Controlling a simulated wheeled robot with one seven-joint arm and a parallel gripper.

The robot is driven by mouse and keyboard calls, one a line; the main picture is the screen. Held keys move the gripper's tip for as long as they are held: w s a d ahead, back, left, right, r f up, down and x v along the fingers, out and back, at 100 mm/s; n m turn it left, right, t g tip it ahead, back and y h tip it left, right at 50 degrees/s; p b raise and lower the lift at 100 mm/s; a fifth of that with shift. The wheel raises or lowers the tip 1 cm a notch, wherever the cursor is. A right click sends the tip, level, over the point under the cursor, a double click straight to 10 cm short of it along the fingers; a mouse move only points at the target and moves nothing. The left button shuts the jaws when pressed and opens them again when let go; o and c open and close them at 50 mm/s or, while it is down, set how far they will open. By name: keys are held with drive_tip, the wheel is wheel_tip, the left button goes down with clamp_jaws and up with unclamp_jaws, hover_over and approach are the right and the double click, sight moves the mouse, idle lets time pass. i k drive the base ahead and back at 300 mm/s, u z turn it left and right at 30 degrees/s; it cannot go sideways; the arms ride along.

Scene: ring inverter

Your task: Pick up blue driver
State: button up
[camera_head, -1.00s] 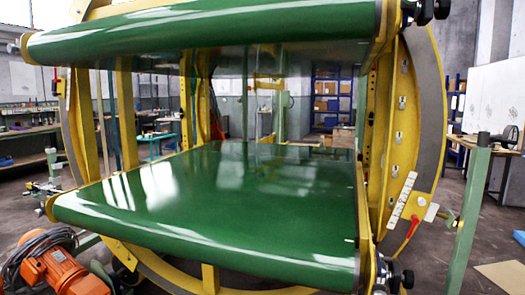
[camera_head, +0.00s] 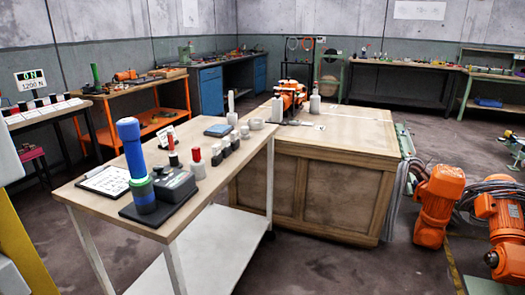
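The likely blue driver (camera_head: 131,152) is a tall blue cylinder. It stands upright, tilted slightly to the left in the picture, at the front left of a wood-topped table with white legs. Its lower end is in or on a green-ringed blue base (camera_head: 144,196), and I cannot tell which. Next to it is a dark grey box (camera_head: 176,188) on the same black mat. My gripper is not in view.
The wood-topped table (camera_head: 228,172) also holds a clipboard (camera_head: 106,181), several small pots and red-topped tools. A wooden crate (camera_head: 335,193) stands behind it. Orange motors (camera_head: 437,200) lie at the right. Floor between crate and motors is narrow; workbenches line the walls.

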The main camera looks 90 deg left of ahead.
sight(129, 129)
drive_tip(key=u, duration=3.45)
drive_tip(key=i, duration=1.15)
drive_tip(key=z, duration=0.5)
